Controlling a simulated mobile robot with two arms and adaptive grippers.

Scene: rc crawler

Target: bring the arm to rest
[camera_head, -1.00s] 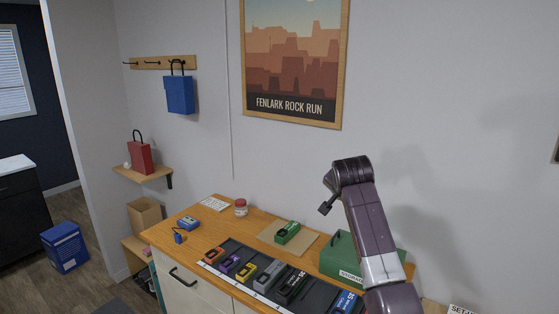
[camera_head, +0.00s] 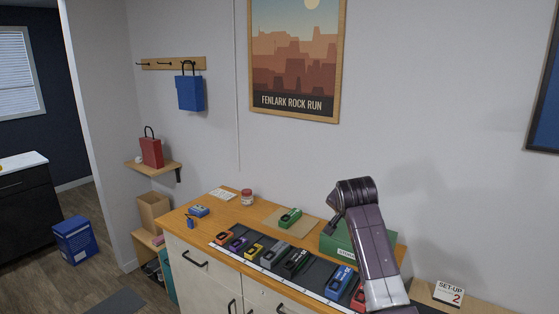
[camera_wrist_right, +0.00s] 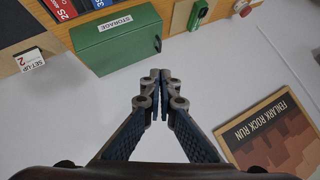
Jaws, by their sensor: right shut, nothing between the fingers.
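My right arm rises from the lower right in the head view, in front of the right end of the wooden counter (camera_head: 228,212). My right gripper (camera_head: 335,222) points down beside the green storage box (camera_head: 338,238), seen partly behind the arm. In the right wrist view the right gripper (camera_wrist_right: 156,76) has its fingertips together with nothing between them. The green storage box (camera_wrist_right: 118,42) lies beyond the fingertips there, apart from them. My left gripper is not in view.
A dark tray strip (camera_head: 318,274) with several coloured battery packs lies along the counter's front. A green pack (camera_head: 290,218) sits on a brown mat (camera_head: 272,223). A red-lidded jar (camera_head: 247,197) stands at the back. A set-up sign (camera_head: 449,293) stands right of my arm. The wall behind is bare below the poster (camera_head: 294,60).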

